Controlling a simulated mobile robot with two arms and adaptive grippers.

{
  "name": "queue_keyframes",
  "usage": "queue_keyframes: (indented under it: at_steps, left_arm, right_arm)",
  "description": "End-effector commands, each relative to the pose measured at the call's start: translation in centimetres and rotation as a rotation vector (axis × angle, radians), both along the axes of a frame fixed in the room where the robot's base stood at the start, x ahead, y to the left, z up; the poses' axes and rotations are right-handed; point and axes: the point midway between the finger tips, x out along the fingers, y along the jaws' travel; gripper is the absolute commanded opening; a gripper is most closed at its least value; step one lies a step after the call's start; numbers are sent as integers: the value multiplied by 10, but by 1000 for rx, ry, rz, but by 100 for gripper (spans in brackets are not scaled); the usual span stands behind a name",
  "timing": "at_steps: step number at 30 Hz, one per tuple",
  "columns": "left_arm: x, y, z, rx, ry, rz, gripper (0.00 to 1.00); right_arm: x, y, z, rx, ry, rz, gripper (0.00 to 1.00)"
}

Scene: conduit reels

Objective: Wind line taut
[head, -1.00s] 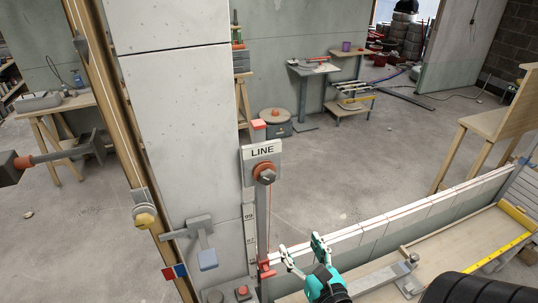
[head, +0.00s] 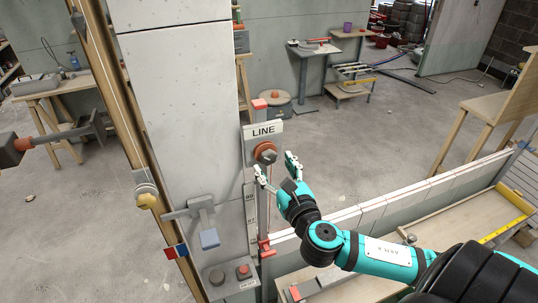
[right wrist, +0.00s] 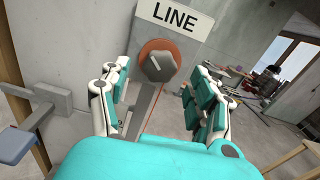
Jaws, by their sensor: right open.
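The line reel shows as an orange disc with a grey faceted knob (head: 266,153) below a white LINE sign (head: 263,130) on a grey post. In the right wrist view the knob (right wrist: 158,66) carries a pale mark and sits on the orange disc. My right gripper (head: 278,170) is open, just below and in front of the knob. In the right wrist view its fingers (right wrist: 155,95) stand left and right of the knob's lower side, apart from it. A red clamp-like part (head: 265,248) is low on the post. My left gripper is not in view.
A grey lever with a blue-grey pad (head: 209,238) and a red button (head: 243,271) are left of the post.

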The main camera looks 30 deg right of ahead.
Motion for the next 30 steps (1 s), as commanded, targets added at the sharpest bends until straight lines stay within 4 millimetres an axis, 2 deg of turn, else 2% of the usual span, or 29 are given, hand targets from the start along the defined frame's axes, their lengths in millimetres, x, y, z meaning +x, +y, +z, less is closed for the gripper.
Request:
queue_keyframes:
  at_steps: [3, 7, 19, 30]
  left_arm:
    - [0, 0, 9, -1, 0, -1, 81]
    - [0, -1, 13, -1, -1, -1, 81]
    - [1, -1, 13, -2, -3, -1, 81]
    - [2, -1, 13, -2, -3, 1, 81]
  right_arm:
    - [20, -5, 3, 2, -2, -2, 63]
    - [33, -7, 2, 1, 0, 0, 63]
    - [40, -8, -1, 2, 1, 1, 63]
    - [39, -9, -1, 1, 1, 0, 14]
